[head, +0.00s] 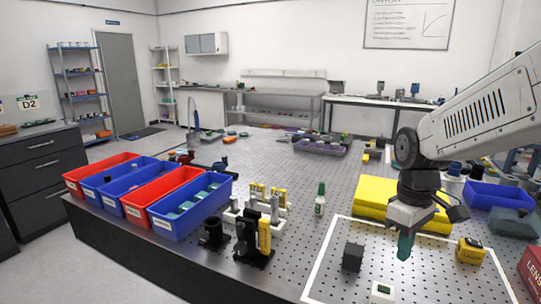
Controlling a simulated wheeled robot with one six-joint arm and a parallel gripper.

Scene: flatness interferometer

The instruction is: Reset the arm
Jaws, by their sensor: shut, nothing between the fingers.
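My gripper (405,246) hangs from my white arm at the right of the head view. Its dark green fingertips point down and are shut, with nothing seen between them. It is above the white-outlined area (321,262) of the perforated table, in front of a yellow block (368,196). A black cube (352,257) stands to its left inside the outline. A small white piece with a green top (382,291) lies nearer the front edge.
Red and blue bins (190,207) stand along the table's left side. Black and yellow mounts (255,235) stand right of them. A yellow box (470,251) and a red box (532,270) are at the right.

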